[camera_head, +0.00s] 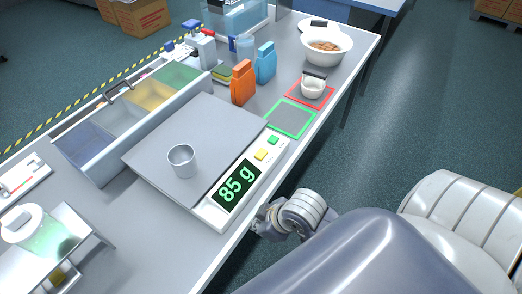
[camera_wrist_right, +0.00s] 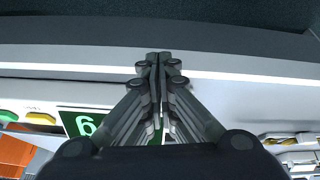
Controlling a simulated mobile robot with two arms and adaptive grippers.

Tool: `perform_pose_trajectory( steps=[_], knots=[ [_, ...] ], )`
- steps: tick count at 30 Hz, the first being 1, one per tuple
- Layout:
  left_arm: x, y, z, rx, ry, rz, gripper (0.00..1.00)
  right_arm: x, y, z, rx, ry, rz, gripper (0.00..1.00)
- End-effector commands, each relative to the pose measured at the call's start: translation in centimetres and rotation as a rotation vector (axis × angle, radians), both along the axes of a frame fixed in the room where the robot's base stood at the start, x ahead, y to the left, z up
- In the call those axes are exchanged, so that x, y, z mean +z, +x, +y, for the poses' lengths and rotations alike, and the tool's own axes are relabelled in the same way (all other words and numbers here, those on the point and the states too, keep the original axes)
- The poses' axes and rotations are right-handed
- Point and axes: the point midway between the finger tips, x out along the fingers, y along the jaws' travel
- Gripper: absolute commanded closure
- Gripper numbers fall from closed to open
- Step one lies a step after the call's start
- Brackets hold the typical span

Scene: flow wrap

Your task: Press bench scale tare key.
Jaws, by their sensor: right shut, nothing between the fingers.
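The bench scale (camera_head: 207,219) has a wide grey platform (camera_head: 215,125) and a dark display (camera_head: 237,185) reading 85 g in green. A yellow key (camera_head: 261,154) and a green key (camera_head: 273,140) sit beyond the display; I cannot read their labels. A metal cup (camera_head: 182,161) stands on the platform. My right gripper (camera_head: 258,222) is shut and empty at the table's front edge, near the display end and apart from the keys. In the right wrist view its fingertips (camera_wrist_right: 160,58) meet; the yellow key (camera_wrist_right: 41,118) and part of the display (camera_wrist_right: 84,123) are at left. My left gripper is not in view.
A divided bin (camera_head: 95,150) stands behind the scale.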

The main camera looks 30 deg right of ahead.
Motion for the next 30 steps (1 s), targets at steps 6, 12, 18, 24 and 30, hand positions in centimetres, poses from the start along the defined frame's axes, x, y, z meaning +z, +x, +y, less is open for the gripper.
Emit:
perform_pose_trajectory(
  steps=[6,12,18,24,30],
  knots=[
    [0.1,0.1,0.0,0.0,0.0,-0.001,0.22,1.9,4.2,0.5,0.337,-0.013,-0.128,1.0],
    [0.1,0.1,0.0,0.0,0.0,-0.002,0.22,3.2,7.4,-0.6,0.535,-0.026,-0.211,1.0],
    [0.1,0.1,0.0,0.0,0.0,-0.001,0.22,5.2,10.9,-3.4,0.662,-0.057,-0.291,1.0],
    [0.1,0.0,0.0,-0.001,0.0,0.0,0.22,9.0,15.1,-8.1,0.731,-0.112,-0.384,1.0],
    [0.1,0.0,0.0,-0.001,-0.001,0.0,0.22,12.5,18.0,-11.9,0.738,-0.162,-0.457,1.0]
  ],
)
